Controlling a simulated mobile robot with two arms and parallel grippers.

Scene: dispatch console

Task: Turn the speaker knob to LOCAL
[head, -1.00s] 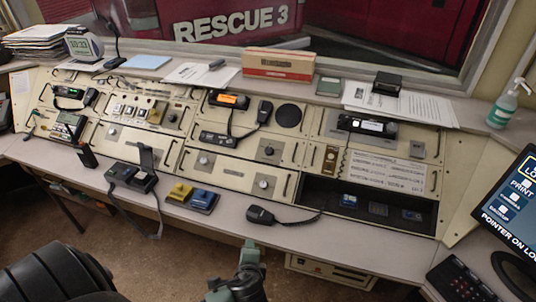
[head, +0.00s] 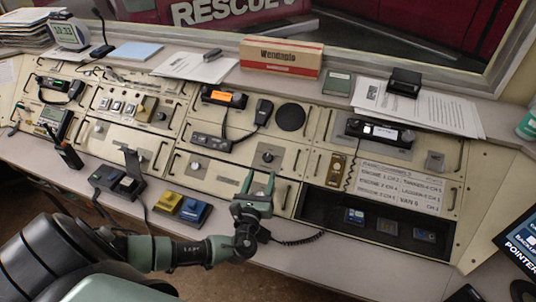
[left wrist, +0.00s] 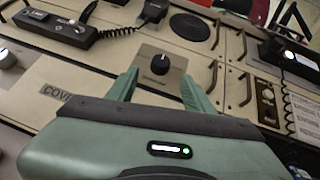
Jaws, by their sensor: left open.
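A black knob with a white pointer line (left wrist: 160,63) sits on a square silver plate between two panels. Its label is too small to read, so I cannot confirm that it is the speaker knob. It is below the round black speaker grille (head: 291,117), and the knob also shows in the head view (head: 268,156). The pointer aims roughly up and right in the left wrist view. My left gripper (head: 254,184) is open and empty in front of the console. In the left wrist view its fingers (left wrist: 160,82) frame the knob from below, apparently short of it. My right gripper is out of view.
A handset (head: 264,111) with a coiled cord lies on the panel above the knob. Blue and yellow pedals or boxes (head: 195,211) stand on the desk left of my gripper. A recessed dark bay (head: 335,215) opens to the right. Panel handles stick out nearby.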

